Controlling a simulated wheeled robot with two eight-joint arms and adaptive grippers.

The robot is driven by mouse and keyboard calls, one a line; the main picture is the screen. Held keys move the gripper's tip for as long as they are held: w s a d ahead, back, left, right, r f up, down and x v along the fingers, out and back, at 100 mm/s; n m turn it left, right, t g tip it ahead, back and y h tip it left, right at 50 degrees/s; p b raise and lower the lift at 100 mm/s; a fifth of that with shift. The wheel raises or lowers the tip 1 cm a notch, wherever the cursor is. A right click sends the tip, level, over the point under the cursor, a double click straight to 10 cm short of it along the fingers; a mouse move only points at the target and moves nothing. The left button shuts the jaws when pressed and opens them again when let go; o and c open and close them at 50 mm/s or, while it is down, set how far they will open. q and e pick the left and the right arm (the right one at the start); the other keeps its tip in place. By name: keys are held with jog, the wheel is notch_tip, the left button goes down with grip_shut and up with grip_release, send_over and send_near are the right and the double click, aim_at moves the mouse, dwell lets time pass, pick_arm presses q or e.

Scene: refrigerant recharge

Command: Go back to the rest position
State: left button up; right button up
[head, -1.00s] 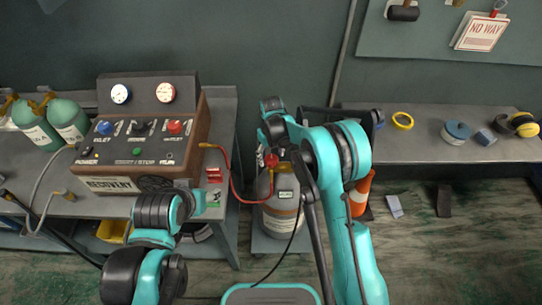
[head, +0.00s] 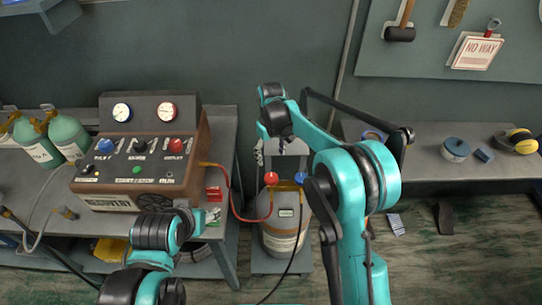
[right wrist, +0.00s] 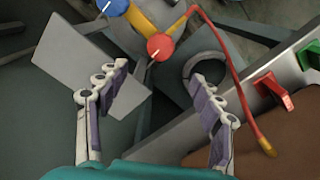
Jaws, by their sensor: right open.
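My right gripper (right wrist: 158,72) is open in the right wrist view, with its two fingers spread and nothing between them. In the head view, my right arm reaches up and bends left, its wrist above and behind the grey gas cylinder (head: 283,240); the fingertips are too small to judge there. The cylinder has a red knob (head: 271,179) and a blue knob (head: 300,178). In the right wrist view, the red knob (right wrist: 160,47) and blue knob (right wrist: 113,7) appear beyond the fingers, apart from them. My left arm shows at lower left, but its gripper is not visible.
A brown recovery machine (head: 140,160) stands on the left bench, beside green cylinders (head: 68,136). A red hose (head: 236,208) runs from it to the grey cylinder. The right bench (head: 425,165) holds a blue roll (head: 455,149) and yellow earmuffs (head: 521,141).

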jog(key=s+d+r+m+t, duration=0.3)
jog(key=s+d+r, duration=0.7)
jog(key=s+r, duration=0.1)
jog(key=s+d+f+m+t, duration=0.1)
jog(key=s+d+t, duration=0.1)
jog(key=s, duration=0.6)
jog(key=s+d+f+m+t, duration=0.1)
jog(key=s+d+m+t, duration=0.1)
jog(key=s+d, duration=0.3)
jog(key=s, duration=0.3)
jog(key=shift+s+d+m, duration=0.25)
jog(key=shift+d+m, duration=0.05)
